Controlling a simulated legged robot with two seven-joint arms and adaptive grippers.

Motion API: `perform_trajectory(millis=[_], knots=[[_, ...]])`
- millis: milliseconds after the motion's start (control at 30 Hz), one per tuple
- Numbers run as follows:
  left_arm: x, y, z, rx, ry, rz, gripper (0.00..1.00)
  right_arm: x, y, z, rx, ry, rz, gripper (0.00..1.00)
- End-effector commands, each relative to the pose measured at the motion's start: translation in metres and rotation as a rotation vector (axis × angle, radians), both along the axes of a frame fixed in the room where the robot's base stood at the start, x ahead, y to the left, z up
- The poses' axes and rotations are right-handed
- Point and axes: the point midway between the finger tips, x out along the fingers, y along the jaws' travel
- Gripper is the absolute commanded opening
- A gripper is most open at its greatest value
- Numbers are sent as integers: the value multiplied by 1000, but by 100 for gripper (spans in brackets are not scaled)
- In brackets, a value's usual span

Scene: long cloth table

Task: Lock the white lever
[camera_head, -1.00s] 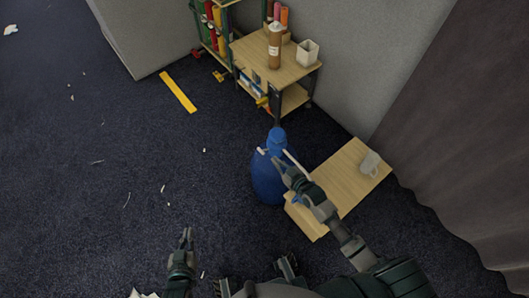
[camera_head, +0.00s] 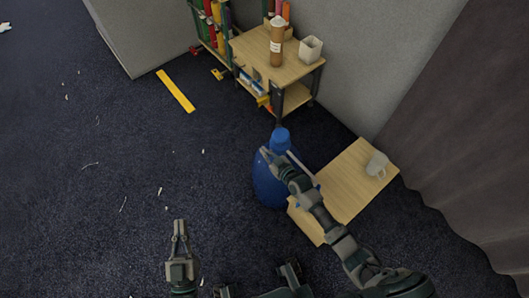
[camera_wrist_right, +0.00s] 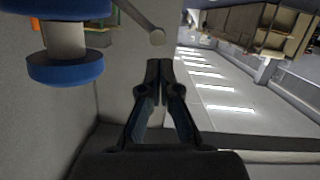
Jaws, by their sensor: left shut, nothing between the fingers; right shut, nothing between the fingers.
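A blue tank-like body (camera_head: 268,186) with a blue top (camera_head: 281,137) stands on the floor beside the low wooden table. A thin pale lever (camera_head: 304,166) slants down to the right from near its top. The lever (camera_wrist_right: 138,16) also shows in the right wrist view, with a round end, beside a blue and pale fitting (camera_wrist_right: 65,70). My right gripper (camera_head: 265,154) is shut and empty at the blue body, partly hiding it. In the wrist view its fingertips (camera_wrist_right: 159,62) are just below the lever's round end; contact is unclear. My left gripper (camera_head: 180,224) is shut and empty over the floor.
The low wooden table (camera_head: 345,190) carries a white mug (camera_head: 377,164). A wooden cart (camera_head: 262,52) at the back holds a brown bottle (camera_head: 277,42) and a white cup (camera_head: 311,48). A yellow strip (camera_head: 176,91) lies on the floor. The dark floor to the left is mostly clear.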

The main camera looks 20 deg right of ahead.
Motion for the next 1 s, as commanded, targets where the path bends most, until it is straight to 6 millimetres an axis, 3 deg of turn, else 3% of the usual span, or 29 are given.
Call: perform_trajectory(millis=[100, 333, 767, 1000], knots=[[-5, 0, 8, -26, -79, 1, 0, 0, -2, -11, 1, 1, 0, 0], [-9, 1, 19, -47, -145, 3, 0, 1, -3, -14, 0, -2, 0, 0], [-7, 1, 18, -44, -137, 2, 0, 1, -2, -14, -11, -7, 0, 0], [-3, 0, 10, -19, -58, 1, 0, -1, 4, -18, -98, -40, 1, 0]])
